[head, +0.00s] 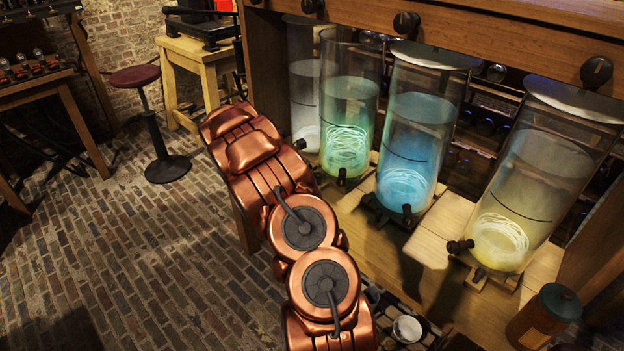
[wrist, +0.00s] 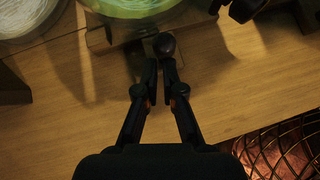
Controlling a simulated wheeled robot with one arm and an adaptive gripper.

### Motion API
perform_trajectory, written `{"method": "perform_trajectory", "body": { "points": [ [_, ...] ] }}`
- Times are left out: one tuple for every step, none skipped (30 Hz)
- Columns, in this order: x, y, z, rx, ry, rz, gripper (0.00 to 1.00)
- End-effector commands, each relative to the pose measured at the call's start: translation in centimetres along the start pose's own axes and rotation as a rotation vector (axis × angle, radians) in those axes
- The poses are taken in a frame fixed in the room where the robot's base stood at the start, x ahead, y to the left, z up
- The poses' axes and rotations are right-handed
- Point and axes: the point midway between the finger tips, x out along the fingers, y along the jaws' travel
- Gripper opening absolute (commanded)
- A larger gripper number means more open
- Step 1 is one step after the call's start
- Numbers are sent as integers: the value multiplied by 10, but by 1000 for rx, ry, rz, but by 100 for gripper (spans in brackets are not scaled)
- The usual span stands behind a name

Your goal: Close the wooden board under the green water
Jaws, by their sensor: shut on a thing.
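The green-water jar (head: 348,115) stands second from left in the row, with pale coils in its glowing water. Its base also shows at the top of the wrist view (wrist: 125,8). A wooden piece (wrist: 98,38) lies under its front edge. A dark round knob (wrist: 163,45) stands just in front of the jar's base. I cannot tell whether it belongs to the board or to the jar's tap. My gripper (wrist: 160,75) has its fingers close together, shut at the knob. In the head view my copper arm hides my gripper and the table below the green jar's left side.
The blue-water jar (head: 412,140) and yellow-water jar (head: 535,185) stand to the right, a pale jar (head: 304,85) to the left. A wire basket (wrist: 285,150) is at the wrist view's lower right. A white cup (head: 407,328) and lidded canister (head: 545,318) are nearer.

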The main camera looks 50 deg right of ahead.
Motion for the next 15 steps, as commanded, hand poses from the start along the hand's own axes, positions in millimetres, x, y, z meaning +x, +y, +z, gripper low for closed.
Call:
{"method": "perform_trajectory", "body": {
  "points": [
    [3,0,5,2,-5,-1,0],
    [3,0,5,2,-5,-1,0],
    [3,0,5,2,-6,-1,0],
    [4,-1,6,3,-6,-2,0],
    [4,-1,6,3,-6,-3,0],
    [4,-2,7,4,-6,-4,0],
    [5,-2,7,4,-7,-4,0],
    [5,-2,7,4,-7,-5,0],
    [5,-2,8,5,-7,-6,0],
    [6,-2,8,5,-7,-6,0],
    [6,-2,8,5,-7,-6,0],
    [5,-3,8,5,-7,-7,0],
    [5,-3,7,5,-7,-7,0],
    [4,-3,6,5,-7,-7,0],
    [2,-3,5,5,-7,-7,0]
  ]
}}
